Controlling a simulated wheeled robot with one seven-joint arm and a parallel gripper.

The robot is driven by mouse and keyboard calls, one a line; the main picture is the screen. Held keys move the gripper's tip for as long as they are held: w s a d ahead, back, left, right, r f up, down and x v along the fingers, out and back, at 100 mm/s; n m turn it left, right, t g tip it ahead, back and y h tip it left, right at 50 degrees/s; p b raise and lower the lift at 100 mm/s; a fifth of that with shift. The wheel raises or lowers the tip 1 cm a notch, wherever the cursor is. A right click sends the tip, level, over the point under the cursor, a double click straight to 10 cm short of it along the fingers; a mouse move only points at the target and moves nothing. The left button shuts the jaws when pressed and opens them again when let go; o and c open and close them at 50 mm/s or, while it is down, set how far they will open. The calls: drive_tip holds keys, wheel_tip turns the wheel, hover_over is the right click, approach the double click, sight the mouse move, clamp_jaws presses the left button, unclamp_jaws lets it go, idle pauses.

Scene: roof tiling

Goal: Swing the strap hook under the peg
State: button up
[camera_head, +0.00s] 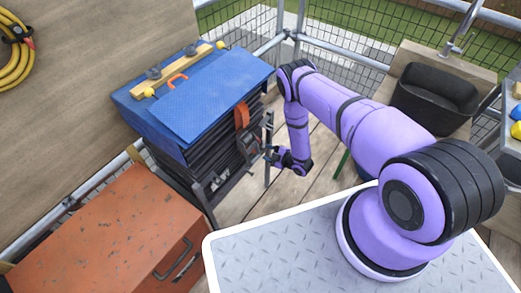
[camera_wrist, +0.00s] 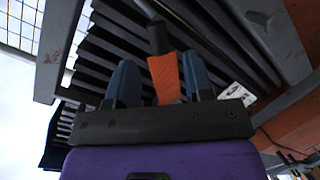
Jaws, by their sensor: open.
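An orange strap (camera_head: 242,115) hangs down the side of a stack of dark tiles (camera_head: 190,170), from under a blue cover (camera_head: 215,90). Dark metal parts (camera_head: 250,141) sit at its lower end; I cannot make out the hook or the peg for sure. My gripper (camera_head: 269,154) is beside the stack, near these parts. In the wrist view my gripper (camera_wrist: 160,82) is open, with two blue fingers apart. The orange strap (camera_wrist: 163,76) shows between the fingers in the picture, with a dark bar (camera_wrist: 156,36) above it. I cannot tell whether they touch it.
An orange metal chest (camera_head: 105,235) stands at the lower left. A yellow level (camera_head: 170,72) lies on the blue cover. A black bucket (camera_head: 435,95) is at the right. A mesh fence (camera_head: 340,70) closes the back. Some plank floor is clear around the stack's right side.

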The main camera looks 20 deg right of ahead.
sight(261, 149)
drive_tip(key=shift+x, duration=2.4)
clamp_jaws()
